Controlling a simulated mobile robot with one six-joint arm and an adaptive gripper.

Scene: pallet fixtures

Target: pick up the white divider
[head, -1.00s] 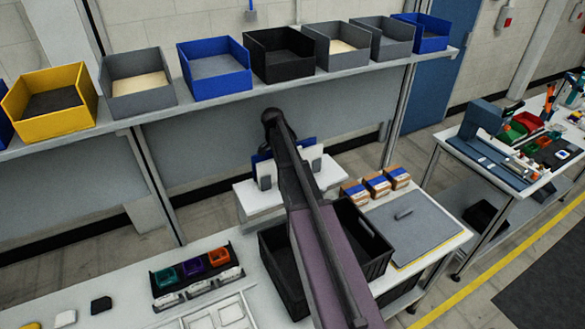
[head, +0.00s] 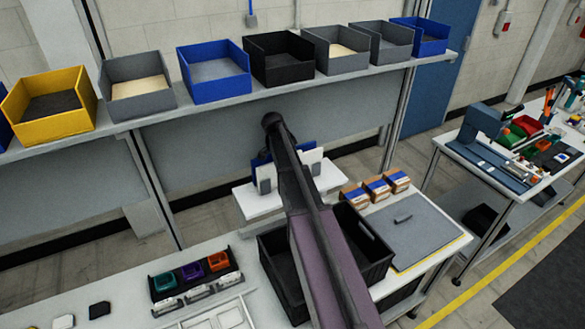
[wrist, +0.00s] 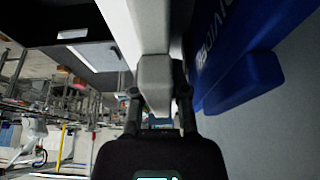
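In the wrist view, my gripper (wrist: 160,100) has its two dark fingers on either side of a pale grey block (wrist: 155,76). A white upright piece (wrist: 150,25), seemingly the white divider, continues beyond that block. Whether the fingers press on the block or stand just clear of it cannot be told. A blue panel (wrist: 255,85) with partly cut-off white lettering lies close on the right. In the head view, white panels (head: 311,157) with grey blocks and a blue panel stand on a small white shelf (head: 252,206). My arm hides the gripper there.
Black crates (head: 370,262) stand in front of the shelf, below my arm. Blue, grey, black and yellow bins (head: 213,77) line the rack above. A holder with coloured cups (head: 192,271) is at left.

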